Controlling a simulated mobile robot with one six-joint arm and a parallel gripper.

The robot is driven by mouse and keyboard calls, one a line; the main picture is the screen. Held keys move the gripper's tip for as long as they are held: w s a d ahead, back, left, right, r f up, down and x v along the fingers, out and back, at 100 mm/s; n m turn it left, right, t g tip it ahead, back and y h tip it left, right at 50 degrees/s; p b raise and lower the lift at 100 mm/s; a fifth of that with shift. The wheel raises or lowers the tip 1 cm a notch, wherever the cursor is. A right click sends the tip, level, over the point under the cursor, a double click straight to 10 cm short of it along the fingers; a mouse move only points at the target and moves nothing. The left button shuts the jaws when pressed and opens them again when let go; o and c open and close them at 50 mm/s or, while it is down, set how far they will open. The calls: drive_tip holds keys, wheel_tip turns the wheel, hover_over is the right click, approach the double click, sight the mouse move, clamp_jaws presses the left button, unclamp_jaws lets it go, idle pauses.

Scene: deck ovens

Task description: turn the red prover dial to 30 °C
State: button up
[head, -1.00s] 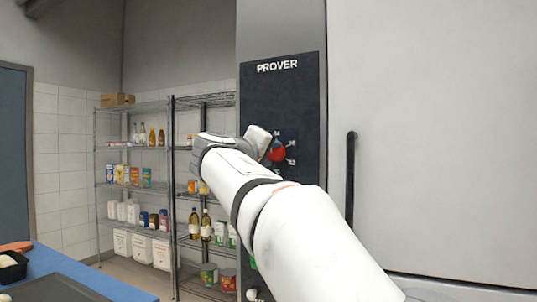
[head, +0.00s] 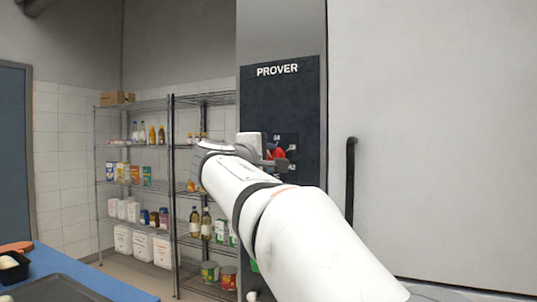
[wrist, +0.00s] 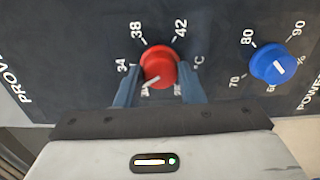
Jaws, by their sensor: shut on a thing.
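The red prover dial (wrist: 160,68) sits on the dark panel, with its white pointer line towards the lower left in the wrist view, below the 34 mark. A label at that side is partly hidden, so I cannot read it. The marks 34, 38 and 42 show around the dial's upper side. My gripper (wrist: 158,84) is shut on the dial, with one blue-grey finger on each side. In the head view the dial (head: 279,154) is partly covered by my gripper (head: 273,160).
A blue power dial (wrist: 273,64) is right of the red one in the wrist view. A black door handle (head: 351,185) stands right of the panel (head: 285,95). Wire shelves (head: 175,180) with bottles and tubs are at the left, beyond a blue table (head: 105,277).

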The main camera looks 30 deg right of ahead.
drive_tip(key=n+p, duration=0.2)
drive_tip(key=n, duration=0.3)
idle(0.6)
drive_tip(key=o, duration=1)
drive_tip(key=v, duration=0.7)
drive_tip(key=shift+s+a, duration=0.25)
drive_tip(key=shift+a, duration=0.05)
drive_tip(key=shift+f, duration=0.1)
